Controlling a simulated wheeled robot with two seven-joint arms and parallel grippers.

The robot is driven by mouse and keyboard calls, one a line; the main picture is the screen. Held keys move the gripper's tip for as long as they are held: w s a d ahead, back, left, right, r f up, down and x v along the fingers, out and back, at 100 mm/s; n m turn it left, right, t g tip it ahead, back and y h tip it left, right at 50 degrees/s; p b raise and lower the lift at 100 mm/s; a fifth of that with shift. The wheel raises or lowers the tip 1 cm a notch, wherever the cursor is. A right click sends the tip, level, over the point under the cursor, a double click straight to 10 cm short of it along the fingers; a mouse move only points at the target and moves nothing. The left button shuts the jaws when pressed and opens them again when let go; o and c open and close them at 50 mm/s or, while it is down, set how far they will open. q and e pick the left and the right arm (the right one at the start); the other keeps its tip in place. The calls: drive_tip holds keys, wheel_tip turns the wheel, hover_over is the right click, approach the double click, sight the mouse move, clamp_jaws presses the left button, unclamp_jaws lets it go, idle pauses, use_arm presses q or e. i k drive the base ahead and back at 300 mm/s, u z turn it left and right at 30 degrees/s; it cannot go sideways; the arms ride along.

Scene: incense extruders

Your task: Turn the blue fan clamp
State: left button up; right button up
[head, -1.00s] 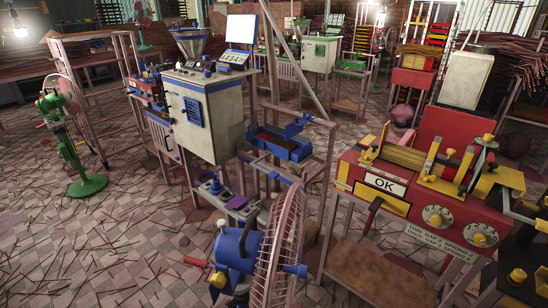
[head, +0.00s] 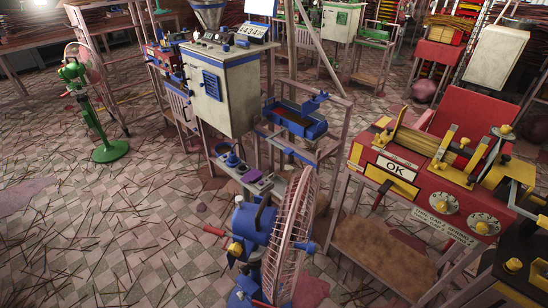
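The blue fan (head: 258,224) stands at the bottom centre of the head view, with its pale wire cage (head: 292,232) turned to the right. A red-tipped lever (head: 214,231) sticks out to the left of its motor housing. A yellow knob (head: 235,249) sits below the lever. A blue knob (head: 304,247) shows in front of the cage's right side. I cannot tell which of these parts is the clamp. The lower part of the fan is cut off by the bottom edge. Neither of my grippers is in view.
A red machine with an OK sign (head: 395,168) stands to the right of the fan. A white cabinet machine with blue trim (head: 232,105) stands behind it. A green fan (head: 109,151) stands at the left. The floor left of the blue fan is open, strewn with thin sticks.

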sight(245, 269)
drive_tip(key=z, duration=0.5)
drive_tip(key=k, duration=0.85)
drive_tip(key=u, duration=0.7)
